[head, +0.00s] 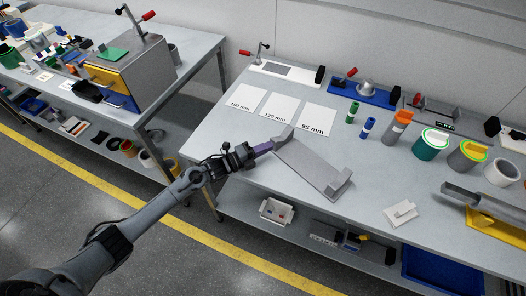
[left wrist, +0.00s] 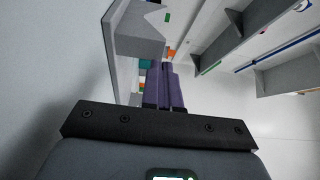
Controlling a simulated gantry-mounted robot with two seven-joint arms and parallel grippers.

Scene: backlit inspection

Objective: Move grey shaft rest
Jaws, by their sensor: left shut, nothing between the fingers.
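The grey shaft rest (head: 308,167) is a long flat plate with a raised block at each end. It lies at an angle on the grey workbench near its front edge, and its near block (left wrist: 135,35) seems to show large in the left wrist view. My left gripper (head: 267,146) has purple fingers, which also show in the left wrist view (left wrist: 165,88). The fingers are together with nothing between them, beside the rest's left end block. Whether they touch the block I cannot tell.
White sheets marked 100 mm (head: 246,98), 120 mm (head: 277,106) and 95 mm (head: 315,119) lie behind the rest. Several coloured cylinders stand at the back right. A white bracket (head: 401,213) and a yellow-based fixture (head: 496,232) are on the right. A shelf lies below.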

